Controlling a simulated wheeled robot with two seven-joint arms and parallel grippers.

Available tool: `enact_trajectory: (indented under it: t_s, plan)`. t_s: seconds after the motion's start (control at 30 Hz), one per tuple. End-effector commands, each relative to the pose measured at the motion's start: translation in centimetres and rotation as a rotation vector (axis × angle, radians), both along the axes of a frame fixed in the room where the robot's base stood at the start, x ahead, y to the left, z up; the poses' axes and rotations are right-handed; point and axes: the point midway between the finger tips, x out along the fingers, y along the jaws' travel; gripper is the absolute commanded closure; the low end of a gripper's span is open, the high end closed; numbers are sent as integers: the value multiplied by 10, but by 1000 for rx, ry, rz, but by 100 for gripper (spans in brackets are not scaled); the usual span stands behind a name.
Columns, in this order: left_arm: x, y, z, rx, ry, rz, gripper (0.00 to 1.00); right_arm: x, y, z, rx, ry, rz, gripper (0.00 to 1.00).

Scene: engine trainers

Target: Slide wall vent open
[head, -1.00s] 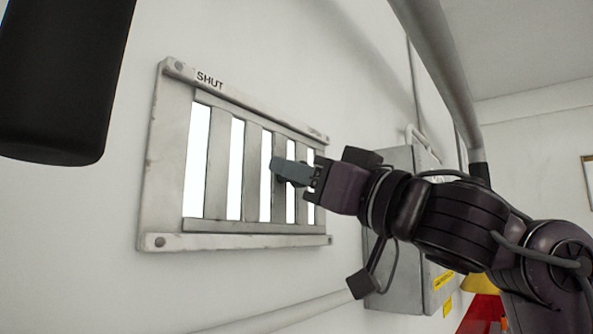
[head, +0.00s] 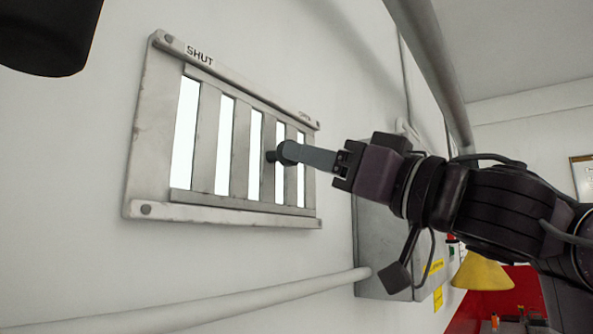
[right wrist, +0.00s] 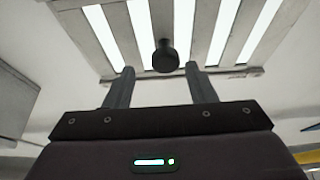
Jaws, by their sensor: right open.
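The wall vent (head: 143,150) is a pale metal frame with upright slats and bright gaps between them. SHUT is lettered at its upper left and a smaller label, apparently OPEN, at its upper right. A dark round knob (head: 287,152) sticks out from a slat right of the middle. The right wrist view also shows the knob (right wrist: 165,57). My right gripper (right wrist: 160,72) is open and empty, its fingertips just short of the knob, which sits between and beyond them. In the head view the gripper (head: 312,157) overlaps the vent's right part. My left gripper is out of view.
A grey wall box (head: 375,240) with yellow labels stands right of the vent, behind my right arm. A pipe (head: 250,302) runs along the wall below. A thicker pipe (head: 432,65) comes down at upper right. A yellow cone-like thing (head: 482,270) is at lower right.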

Motion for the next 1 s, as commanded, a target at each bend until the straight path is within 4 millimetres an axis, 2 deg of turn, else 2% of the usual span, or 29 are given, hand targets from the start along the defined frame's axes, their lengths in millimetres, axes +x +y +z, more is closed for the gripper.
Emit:
enact_trajectory:
  t_s: [0.03,0.23,0.8,0.93,1.0]
  plan:
    - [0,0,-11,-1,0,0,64,-5,-7,-8,-1,-5,-3,50]
    - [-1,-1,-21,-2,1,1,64,-17,-22,-13,-1,-3,-1,50]
    - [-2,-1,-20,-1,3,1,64,-18,-24,-12,0,0,0,50]
    - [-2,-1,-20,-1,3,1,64,-5,-25,-24,5,11,-21,50]
    - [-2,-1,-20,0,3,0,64,14,-28,-42,10,30,-57,50]
